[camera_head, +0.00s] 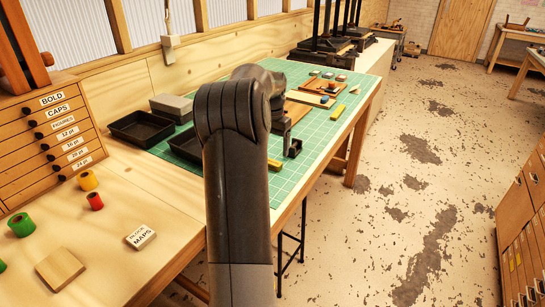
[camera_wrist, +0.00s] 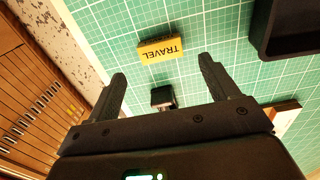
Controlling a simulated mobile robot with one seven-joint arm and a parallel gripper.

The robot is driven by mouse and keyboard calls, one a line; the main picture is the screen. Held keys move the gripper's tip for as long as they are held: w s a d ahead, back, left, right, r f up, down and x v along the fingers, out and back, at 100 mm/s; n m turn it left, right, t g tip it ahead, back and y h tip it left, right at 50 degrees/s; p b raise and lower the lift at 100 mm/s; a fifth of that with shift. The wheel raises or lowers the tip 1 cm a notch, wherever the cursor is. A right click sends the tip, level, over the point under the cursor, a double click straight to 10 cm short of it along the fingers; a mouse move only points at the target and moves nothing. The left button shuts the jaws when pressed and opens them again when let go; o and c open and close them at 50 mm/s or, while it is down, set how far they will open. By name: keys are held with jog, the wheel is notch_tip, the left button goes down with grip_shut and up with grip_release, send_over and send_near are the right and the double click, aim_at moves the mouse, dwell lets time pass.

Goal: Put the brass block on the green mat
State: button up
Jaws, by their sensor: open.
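The green mat (camera_head: 318,130) is a gridded sheet on the long table, and it fills much of the wrist view (camera_wrist: 210,25). My gripper (camera_wrist: 162,70) is open above it, with its fingers spread. A small dark-topped block (camera_wrist: 162,96) shows between the fingers, apart from both; I cannot tell whether it is brass. A yellow block marked TRAVEL (camera_wrist: 160,49) lies on the mat just beyond the fingertips. In the head view my arm hides part of the mat, and a yellow block (camera_head: 274,165) shows beside it. I cannot single out a brass block for certain.
A black tray (camera_wrist: 262,38) is right of the fingers in the wrist view. A wooden board (camera_head: 305,98) with small pieces lies farther back. Spools (camera_head: 88,180) stand at the near left.

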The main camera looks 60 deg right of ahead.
aim_at(273, 162)
notch_tip(273, 162, up, 6)
jog(key=w+a+r+n+t, duration=0.1)
jog(key=w+a+r+n, duration=0.15)
jog(key=a, duration=0.75)
jog(key=w+a+r+n+t, duration=0.1)
jog(key=w+a+r+n, duration=0.15)
jog(key=a, duration=0.85)
jog(key=w+a+r+n+t, duration=0.1)
jog(key=w+a+r+n, duration=0.15)
jog(key=a, duration=0.75)
jog(key=s+a+f+n+t, duration=0.1)
jog(key=s+a+n, duration=0.4)
jog(key=a, duration=0.7)
jog(key=s+a+f+n+t, duration=0.1)
jog(key=s+a+f+n, duration=0.3)
jog(key=s+a, duration=0.4)
jog(key=a+n, duration=0.1)
jog(key=a, duration=0.4)
jog(key=shift+s+a+t, duration=0.25)
jog(key=shift+t, duration=0.05)
